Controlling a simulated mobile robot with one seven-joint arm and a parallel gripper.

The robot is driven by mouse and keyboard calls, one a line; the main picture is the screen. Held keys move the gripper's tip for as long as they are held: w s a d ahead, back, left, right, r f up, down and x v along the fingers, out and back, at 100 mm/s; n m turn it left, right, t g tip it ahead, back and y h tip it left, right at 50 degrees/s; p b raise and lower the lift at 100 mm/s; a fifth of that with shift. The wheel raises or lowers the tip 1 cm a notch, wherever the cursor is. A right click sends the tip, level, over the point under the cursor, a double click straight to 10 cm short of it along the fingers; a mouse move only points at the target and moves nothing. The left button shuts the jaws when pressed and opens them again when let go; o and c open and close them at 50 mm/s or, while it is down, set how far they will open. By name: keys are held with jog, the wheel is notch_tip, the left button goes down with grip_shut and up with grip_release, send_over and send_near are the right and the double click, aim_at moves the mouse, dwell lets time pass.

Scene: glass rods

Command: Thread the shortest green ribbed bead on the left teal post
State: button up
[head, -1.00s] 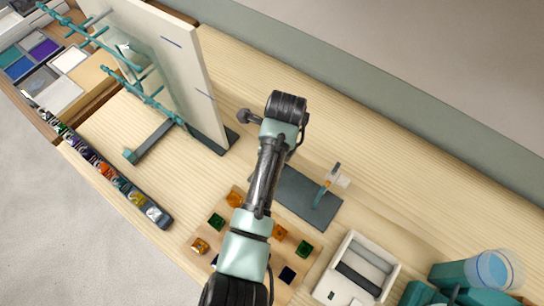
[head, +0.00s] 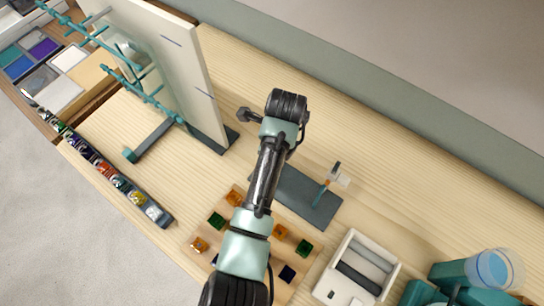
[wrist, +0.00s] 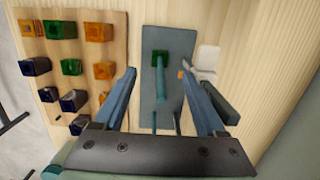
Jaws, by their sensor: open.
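My gripper (wrist: 158,74) is open, with its two blue fingers apart. Between them in the wrist view is a teal post (wrist: 163,88) over a dark grey plate (wrist: 168,40). A green bead (wrist: 159,57) shows at the post's far end; I cannot tell whether it is around the post or behind it. Other green beads (wrist: 60,30) and (wrist: 71,67) lie on the wooden board; ribbing and length are too small to judge. In the head view my arm hides the gripper and part of the plate (head: 300,205), where a thin teal post (head: 320,195) shows.
The wooden board (head: 225,205) holds orange, green and dark blue beads beside the plate. A small whitish piece (head: 340,180) is at the plate's right end. A white box (head: 385,250) stands lower right. A white upright panel (head: 180,60) with teal rods stands upper left.

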notch_tip(320, 180, up, 13)
jog(key=d+p, duration=0.1)
jog(key=p, duration=0.1)
jog(key=shift+s+d+f, duration=0.15)
jog(key=shift+s+f, duration=0.05)
jog(key=shift+s, duration=0.25)
jog(key=shift+s+f, duration=0.1)
